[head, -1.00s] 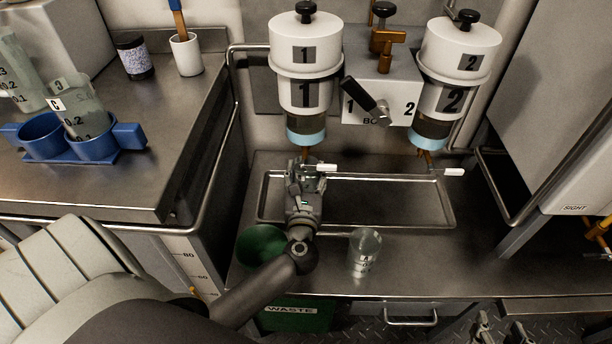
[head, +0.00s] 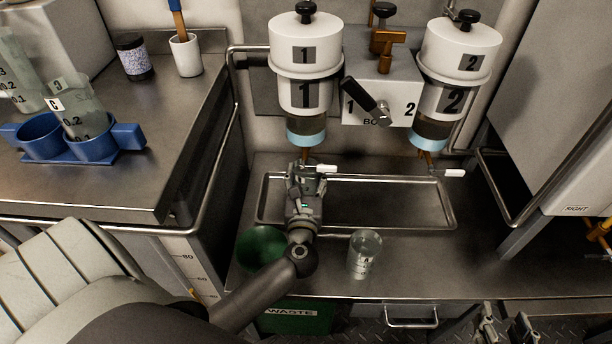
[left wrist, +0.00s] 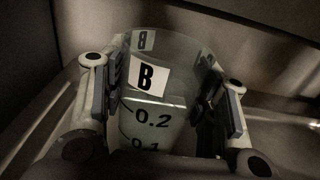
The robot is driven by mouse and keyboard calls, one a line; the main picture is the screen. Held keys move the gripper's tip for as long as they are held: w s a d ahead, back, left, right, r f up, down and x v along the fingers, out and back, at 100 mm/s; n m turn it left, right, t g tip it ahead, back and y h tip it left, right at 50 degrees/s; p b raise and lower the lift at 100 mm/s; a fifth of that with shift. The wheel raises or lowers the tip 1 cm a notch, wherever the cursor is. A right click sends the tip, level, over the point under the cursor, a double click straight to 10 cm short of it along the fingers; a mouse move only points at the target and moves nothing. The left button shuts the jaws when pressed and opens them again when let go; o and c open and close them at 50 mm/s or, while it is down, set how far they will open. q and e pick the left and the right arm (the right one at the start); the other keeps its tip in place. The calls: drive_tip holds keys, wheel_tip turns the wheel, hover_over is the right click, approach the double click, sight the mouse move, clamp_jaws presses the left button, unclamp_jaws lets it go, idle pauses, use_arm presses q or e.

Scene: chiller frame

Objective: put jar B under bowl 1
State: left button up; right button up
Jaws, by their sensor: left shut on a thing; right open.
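Bowl 1 (head: 305,62) is a white upright vessel marked 1, with a pale blue band and a small spout at its bottom. My left gripper (head: 305,178) is just below that spout, over the left part of the metal tray (head: 440,222). In the left wrist view, jar B (left wrist: 155,98), clear with a B label and 0.1 and 0.2 marks, stands between the left gripper's fingers (left wrist: 168,95), which are shut on it. In the head view the gripper and wrist hide the jar. I cannot tell whether it touches the tray. My right gripper (head: 505,328) is open at the bottom edge.
Another clear jar (head: 365,256) stands on the counter in front of the tray. A green funnel-like opening (head: 262,246) is left of my arm. Bowl 2 (head: 458,55) hangs at the right. A blue holder (head: 92,150) with jar C (head: 80,112) is on the left bench. The tray's right part is clear.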

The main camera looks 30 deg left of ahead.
use_arm(q)
drive_tip(key=shift+f+b, duration=0.3)
drive_tip(key=shift+f, duration=0.05)
drive_tip(key=o, duration=1)
use_arm(e)
drive_tip(key=w+r, duration=0.1)
drive_tip(key=r+t, duration=0.1)
drive_tip(key=shift+w+a+r+t, duration=0.3)
drive_tip(key=shift+w+a+r, duration=0.05)
drive_tip(key=shift+a, duration=0.05)
use_arm(q)
drive_tip(key=shift+s+d+r+p, duration=0.15)
drive_tip(key=shift+s+r+p, duration=0.1)
drive_tip(key=shift+r+p, duration=0.45)
drive_tip(key=v, duration=1.1)
drive_tip(key=shift+s, duration=0.25)
use_arm(e)
drive_tip(key=s+d+f+g, duration=0.2)
drive_tip(key=s+f+g, duration=0.2)
drive_tip(key=f, duration=0.1)
drive_tip(key=shift+s+f+h, duration=0.25)
drive_tip(key=shift+f+h, duration=0.05)
drive_tip(key=shift+h, duration=0.1)
use_arm(q)
drive_tip(key=shift+d+f, duration=0.15)
drive_tip(key=shift+f, duration=0.05)
